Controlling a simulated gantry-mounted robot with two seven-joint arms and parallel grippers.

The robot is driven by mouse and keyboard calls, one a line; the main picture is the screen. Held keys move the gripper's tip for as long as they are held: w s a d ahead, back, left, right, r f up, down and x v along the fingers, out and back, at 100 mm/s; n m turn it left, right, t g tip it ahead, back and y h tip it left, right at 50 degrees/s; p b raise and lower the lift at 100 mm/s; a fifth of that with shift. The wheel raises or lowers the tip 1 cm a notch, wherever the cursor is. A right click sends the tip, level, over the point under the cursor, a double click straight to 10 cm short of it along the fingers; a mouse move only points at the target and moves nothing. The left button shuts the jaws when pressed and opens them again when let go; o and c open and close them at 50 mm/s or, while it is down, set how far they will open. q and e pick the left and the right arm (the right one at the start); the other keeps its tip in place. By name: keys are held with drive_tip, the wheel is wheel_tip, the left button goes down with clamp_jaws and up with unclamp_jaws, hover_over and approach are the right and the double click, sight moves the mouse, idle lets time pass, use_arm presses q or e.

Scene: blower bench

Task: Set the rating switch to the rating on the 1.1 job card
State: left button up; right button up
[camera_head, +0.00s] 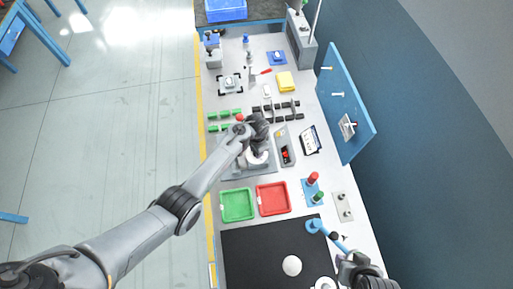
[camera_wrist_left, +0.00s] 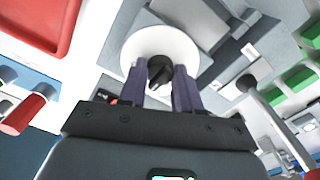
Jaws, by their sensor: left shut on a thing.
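A black knob (camera_wrist_left: 160,70) sits at the middle of a round white dial (camera_wrist_left: 160,40) in the left wrist view. My left gripper (camera_wrist_left: 160,88) has its two dark fingers on either side of the knob and is shut on it. In the head view my left gripper (camera_head: 257,148) reaches down over the white dial (camera_head: 257,160) and hides the knob. The dial's markings are not readable. A dark-framed card or panel (camera_head: 311,139) lies to the right; its text is too small to read. My right gripper (camera_head: 347,262) shows at the bottom right, its fingers unclear.
Green (camera_head: 238,205) and red (camera_head: 272,198) trays lie nearer than the dial. A grey box with a red switch (camera_head: 285,149) stands right of it. Green and dark bars (camera_head: 275,110) lie beyond. A blue upright board (camera_head: 345,100) borders the right side. A black mat (camera_head: 265,255) lies in front.

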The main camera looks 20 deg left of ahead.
use_arm(q)
drive_tip(key=shift+m+p, duration=0.35)
drive_tip(key=shift+m, duration=0.95)
drive_tip(key=o, duration=1.1)
drive_tip(key=shift+c, duration=0.2)
drive_tip(key=shift+r, duration=0.5)
wheel_tip(320, 180, up, 9)
drive_tip(key=shift+f+p, duration=0.2)
drive_tip(key=shift+p, duration=0.9)
drive_tip(key=shift+r, duration=0.55)
